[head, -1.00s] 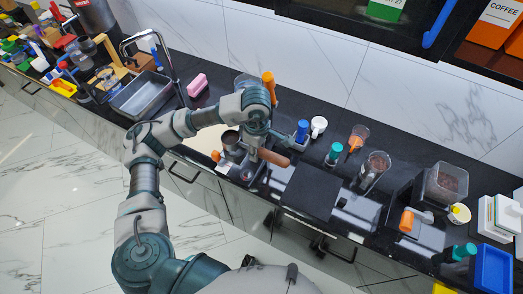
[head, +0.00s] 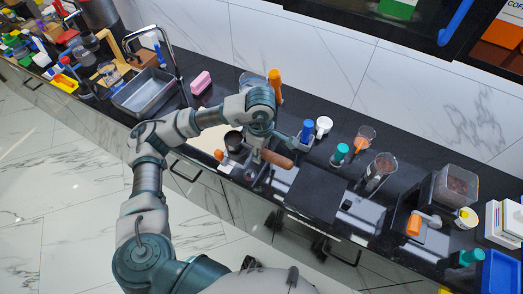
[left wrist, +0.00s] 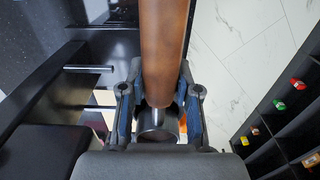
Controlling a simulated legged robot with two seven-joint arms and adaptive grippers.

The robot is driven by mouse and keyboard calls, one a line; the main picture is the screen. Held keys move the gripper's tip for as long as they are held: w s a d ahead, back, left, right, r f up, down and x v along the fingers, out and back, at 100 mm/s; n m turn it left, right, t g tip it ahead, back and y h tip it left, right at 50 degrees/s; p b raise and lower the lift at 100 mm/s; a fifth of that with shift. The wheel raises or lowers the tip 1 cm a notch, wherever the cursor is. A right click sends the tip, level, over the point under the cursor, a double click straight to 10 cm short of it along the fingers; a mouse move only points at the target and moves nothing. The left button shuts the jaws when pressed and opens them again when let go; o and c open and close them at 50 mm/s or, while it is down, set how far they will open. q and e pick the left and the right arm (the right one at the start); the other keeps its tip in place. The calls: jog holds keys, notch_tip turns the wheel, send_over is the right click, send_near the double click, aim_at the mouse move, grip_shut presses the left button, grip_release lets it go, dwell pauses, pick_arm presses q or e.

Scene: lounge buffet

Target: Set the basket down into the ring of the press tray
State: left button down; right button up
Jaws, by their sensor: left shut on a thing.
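My left gripper (left wrist: 160,112) is shut on a brown wooden handle (left wrist: 165,45) with a dark metal collar (left wrist: 158,122), which shows between the two fingers in the left wrist view. In the head view this handle (head: 277,158) sticks out to the right below the left gripper (head: 260,148), low over the front of the black counter. I take the handle to be the basket's; the basket itself is not clearly seen. A dark round cup (head: 233,139) stands just left of the gripper. The press tray's ring cannot be made out clearly; my wrist covers part of this area. My right gripper is out of view.
A flat black slab (head: 315,192) lies to the right of the handle. Blue (head: 306,131) and teal (head: 341,152) handled tools, a white cup (head: 323,125) and clear jugs (head: 380,168) stand beyond it. A sink (head: 145,93) and pink block (head: 201,83) are to the left.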

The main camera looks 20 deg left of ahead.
pick_arm(q)
jog(key=shift+d+r, duration=0.1)
jog(key=shift+d, duration=0.5)
jog(key=shift+d+r, duration=0.1)
jog(key=shift+d, duration=0.35)
jog(key=shift+w+a, duration=0.1)
jog(key=shift+a, duration=0.4)
jog(key=shift+d+f+b, duration=0.4)
jog(key=shift+d+b, duration=0.1)
jog(key=shift+f, duration=0.25)
jog(key=shift+a+f, duration=0.1)
jog(key=shift+a, duration=0.05)
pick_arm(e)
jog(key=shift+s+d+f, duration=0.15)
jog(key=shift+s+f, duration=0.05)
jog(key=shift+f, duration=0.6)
pick_arm(q)
jog(key=shift+b, duration=0.35)
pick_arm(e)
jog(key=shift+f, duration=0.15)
